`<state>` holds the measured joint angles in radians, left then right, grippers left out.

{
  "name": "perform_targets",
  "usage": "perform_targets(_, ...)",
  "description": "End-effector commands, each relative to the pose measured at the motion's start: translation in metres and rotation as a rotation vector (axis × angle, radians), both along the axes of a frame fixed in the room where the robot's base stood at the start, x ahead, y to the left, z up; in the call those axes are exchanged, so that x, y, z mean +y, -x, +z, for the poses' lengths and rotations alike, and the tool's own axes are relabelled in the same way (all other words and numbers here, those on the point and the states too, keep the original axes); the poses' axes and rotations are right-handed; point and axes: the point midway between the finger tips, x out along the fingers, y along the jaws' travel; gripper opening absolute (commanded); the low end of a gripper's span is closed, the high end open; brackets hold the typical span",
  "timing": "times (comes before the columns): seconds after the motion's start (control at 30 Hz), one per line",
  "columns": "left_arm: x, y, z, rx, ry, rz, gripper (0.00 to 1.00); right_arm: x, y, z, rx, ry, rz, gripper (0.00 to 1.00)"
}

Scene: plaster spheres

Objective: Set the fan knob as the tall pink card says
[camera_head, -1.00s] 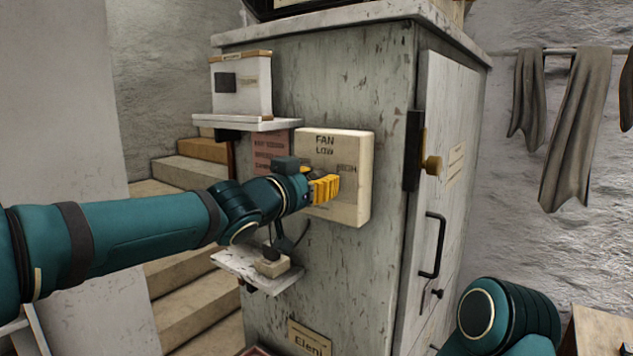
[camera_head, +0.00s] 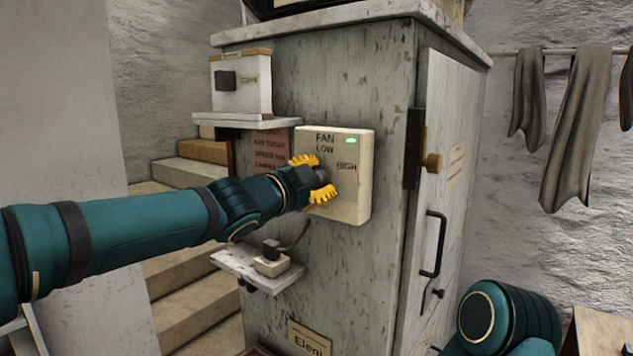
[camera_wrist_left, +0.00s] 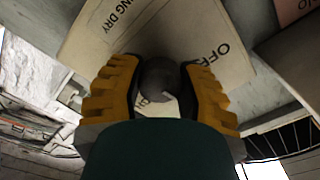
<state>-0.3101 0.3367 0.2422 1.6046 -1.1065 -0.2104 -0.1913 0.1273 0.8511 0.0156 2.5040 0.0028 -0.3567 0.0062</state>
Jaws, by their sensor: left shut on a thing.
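The cream fan box (camera_head: 349,205) is fixed to the cabinet side, with FAN, LOW and HIGH readable in the head view and OFF in the left wrist view. A green light (camera_head: 351,140) shows at its upper right. My left gripper (camera_head: 316,178) is shut on the dark round fan knob (camera_wrist_left: 160,78), one yellow finger on each side. A pale mark shows on the knob's edge in the left wrist view. The pink card (camera_head: 268,141) is left of the box, its lower lines partly covered by my gripper and its small text not clearly readable. My right gripper is out of view.
A white box with a dark switch (camera_head: 226,81) sits on a shelf (camera_head: 245,121) above my left arm. A lower shelf (camera_head: 240,262) holds a small socket-like block (camera_head: 272,266). The cabinet door (camera_head: 445,170) and its black handle (camera_head: 433,245) are to the right.

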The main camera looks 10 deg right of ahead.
Motion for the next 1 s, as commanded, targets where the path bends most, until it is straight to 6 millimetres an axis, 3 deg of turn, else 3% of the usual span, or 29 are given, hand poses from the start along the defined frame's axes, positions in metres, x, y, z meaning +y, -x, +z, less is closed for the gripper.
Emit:
perform_targets(0.83,-0.0001,0.0001,0.0007,-0.102,-0.1,0.0,0.0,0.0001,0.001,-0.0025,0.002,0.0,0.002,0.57)
perform_targets(0.87,-0.0001,0.0001,0.0007,-0.102,-0.1,0.0,0.42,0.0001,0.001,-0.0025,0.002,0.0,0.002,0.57)
perform_targets(0.93,-0.0001,0.0001,0.0007,-0.102,-0.1,0.0,0.66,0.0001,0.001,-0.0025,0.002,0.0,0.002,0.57)
perform_targets(1.0,0.0,0.0,0.0006,-0.101,-0.099,0.0,0.7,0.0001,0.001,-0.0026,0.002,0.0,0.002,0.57)
